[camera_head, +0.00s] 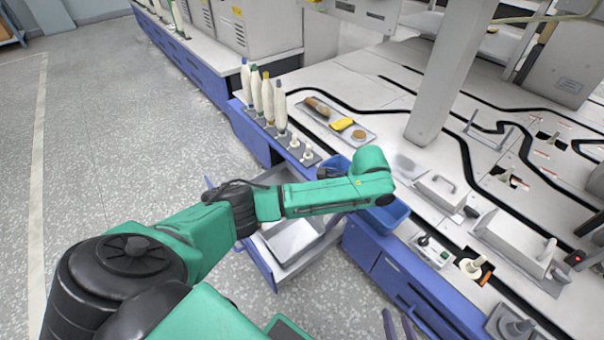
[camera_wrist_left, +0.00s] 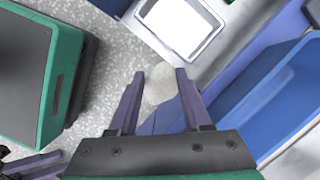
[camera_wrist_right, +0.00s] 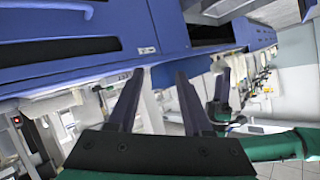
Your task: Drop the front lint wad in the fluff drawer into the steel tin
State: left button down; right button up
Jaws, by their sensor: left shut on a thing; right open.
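A pale grey lint wad (camera_wrist_left: 158,86) is between the fingers of my left gripper (camera_wrist_left: 160,74) in the left wrist view. The gripper is shut on it, above the floor beside the open drawer. The drawer (camera_head: 262,256) holds a shallow, pale metal tin (camera_head: 292,238); in the left wrist view the tin (camera_wrist_left: 180,24) lies beyond the fingertips. My left arm hides its gripper and part of the drawer in the head view. No other wad shows. My right gripper (camera_wrist_right: 160,74) is open and empty; its fingertips show at the bottom of the head view (camera_head: 398,324).
A blue bin (camera_head: 388,214) stands at the bench edge, close to the right of my left gripper in the left wrist view (camera_wrist_left: 275,95). Upright bobbins (camera_head: 267,98) and a metal tray (camera_head: 350,136) are on the bench. The floor at left is clear.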

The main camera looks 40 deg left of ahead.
notch_tip(320, 180, down, 5)
jog(key=b, duration=0.4)
pick_arm(q)
jog(key=a+f+m+t+b, duration=0.1)
jog(key=a+f+m, duration=0.3)
jog(key=f+m, duration=0.1)
jog(key=s+a+f+m+t+b, duration=0.1)
jog(key=a+f+m, duration=0.4)
jog(key=f, duration=0.2)
jog(key=s+a+f+m+t+b, duration=0.1)
jog(key=a+f+m+t, duration=0.1)
jog(key=a+f+m, duration=0.3)
jog(key=shift+a+f+h, duration=0.25)
jog(key=shift+f+h, duration=0.15)
jog(key=shift+f, duration=0.1)
jog(key=shift+c, duration=1.5)
grip_release()
pick_arm(e)
jog(key=w+r+t, duration=0.3)
jog(key=w+r, duration=0.1)
jog(key=r, duration=0.5)
jog(key=w+d+r+t+y, duration=0.1)
jog(key=w+r+t, duration=0.3)
jog(key=r, duration=0.6)
jog(key=w+d+r+n+t+y, duration=0.1)
jog(key=w+r+t, duration=0.3)
jog(key=r, duration=0.6)
jog(key=shift+w+r, duration=0.25)
jog(key=shift+w, duration=0.15)
